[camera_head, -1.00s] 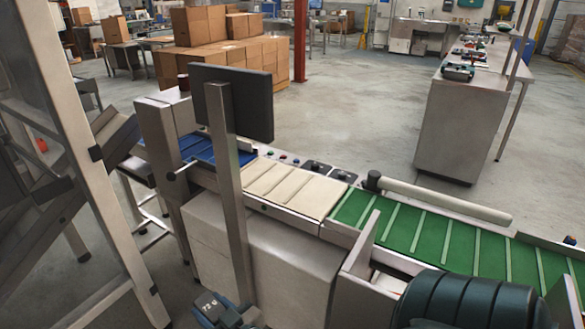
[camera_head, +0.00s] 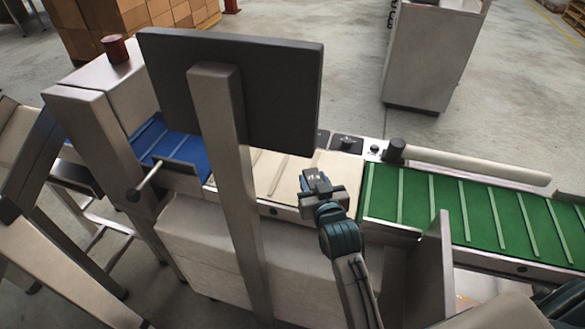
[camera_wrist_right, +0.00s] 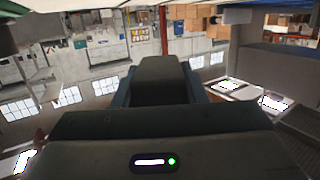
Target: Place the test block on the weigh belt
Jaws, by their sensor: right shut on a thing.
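The weigh belt (camera_head: 345,172) is the beige belt with cross strips in the middle of the line, partly behind the screen and its post. My right gripper (camera_head: 316,182) comes up from below in the head view and appears over the belt's near edge. It is shut on a small grey thing, likely the test block (camera_head: 309,180), which is mostly hidden by the jaws. I cannot tell whether the block touches the belt. The right wrist view mainly shows the dark gripper body (camera_wrist_right: 160,150). My left gripper is not in view.
A dark screen (camera_head: 285,95) on a metal post (camera_head: 228,180) stands close to the left of my right gripper. A blue belt (camera_head: 165,140) adjoins on the left, a green belt (camera_head: 480,205) on the right. An upright metal plate (camera_head: 430,260) stands in front at right.

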